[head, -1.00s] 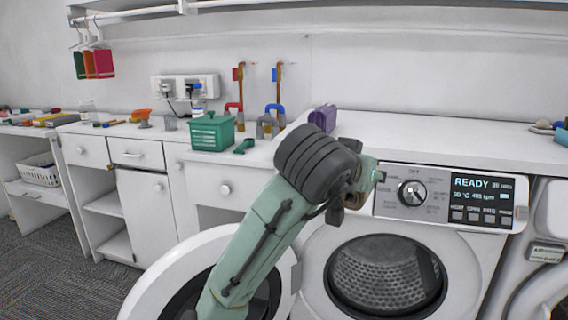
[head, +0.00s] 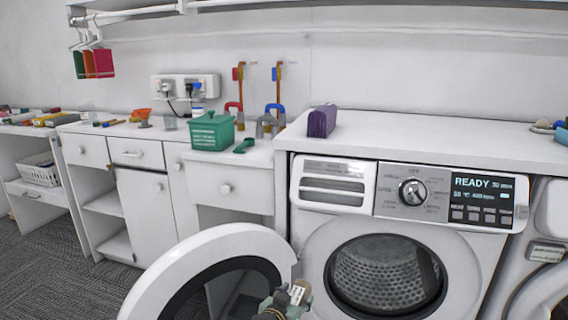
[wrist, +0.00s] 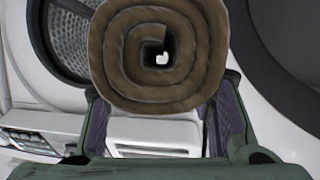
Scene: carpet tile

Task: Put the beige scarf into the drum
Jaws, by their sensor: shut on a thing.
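The beige scarf (wrist: 120,60) is a tight roll, seen end-on in the wrist view. My gripper (wrist: 162,108) is shut on it, with a finger on each side of the roll. The drum (head: 385,270) is a perforated metal bowl behind the washer's round opening, and I see no cloth in the visible part. It also shows in the wrist view (wrist: 68,30), behind and left of the scarf. In the head view only a small part of my arm's end shows at the bottom edge, left of the drum; I cannot make out the scarf clearly there.
The round washer door (head: 180,262) stands open to the left of the drum. The control panel (head: 450,197) reads READY. A purple item (head: 322,121) lies on the washer's counter.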

